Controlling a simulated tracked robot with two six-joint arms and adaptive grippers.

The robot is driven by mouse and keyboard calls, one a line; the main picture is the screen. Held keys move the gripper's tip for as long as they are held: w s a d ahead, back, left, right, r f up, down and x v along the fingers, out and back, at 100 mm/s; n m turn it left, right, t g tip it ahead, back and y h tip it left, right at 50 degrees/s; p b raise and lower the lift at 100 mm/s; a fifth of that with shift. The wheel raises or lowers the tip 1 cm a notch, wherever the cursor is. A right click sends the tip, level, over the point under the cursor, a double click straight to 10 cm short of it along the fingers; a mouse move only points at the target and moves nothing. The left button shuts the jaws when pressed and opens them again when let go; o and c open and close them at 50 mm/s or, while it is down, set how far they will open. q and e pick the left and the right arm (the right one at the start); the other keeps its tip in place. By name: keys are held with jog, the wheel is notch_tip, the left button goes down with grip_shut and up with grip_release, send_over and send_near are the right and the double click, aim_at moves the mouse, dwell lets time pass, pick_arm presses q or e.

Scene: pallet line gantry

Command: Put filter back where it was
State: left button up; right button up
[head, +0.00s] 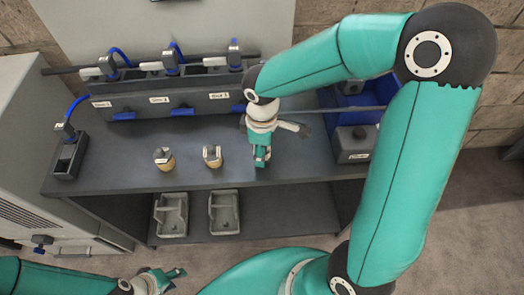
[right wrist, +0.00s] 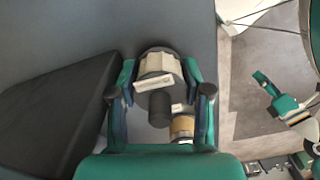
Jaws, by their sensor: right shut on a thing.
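My right gripper (head: 262,160) is low over the bench top, right of two small tan filters with grey tops, the left one (head: 164,159) and the right one (head: 212,156), both upright. In the right wrist view, my right gripper (right wrist: 160,78) is shut on a grey-and-white-topped part (right wrist: 158,66), which I take to be the filter; the fingers hide its sides. A dark cylinder and a tan-banded piece (right wrist: 182,127) show between the fingers, nearer the palm. My left gripper (head: 164,280) is off the bench at lower left, empty, its fingers apart.
A row of labelled grey housings (head: 160,101) with blue handles and hoses stands at the bench's back. A small dark holder (head: 68,158) is at left, a grey box (head: 355,145) and blue bin (head: 350,98) at right. Two grey trays (head: 171,215) sit on the lower shelf.

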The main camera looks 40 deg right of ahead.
jog(key=shift+f, duration=0.45)
jog(key=shift+f, duration=0.1)
jog(key=o, duration=1)
jog(key=shift+r, duration=0.25)
notch_tip(320, 180, up, 7)
jog(key=shift+r, duration=0.15)
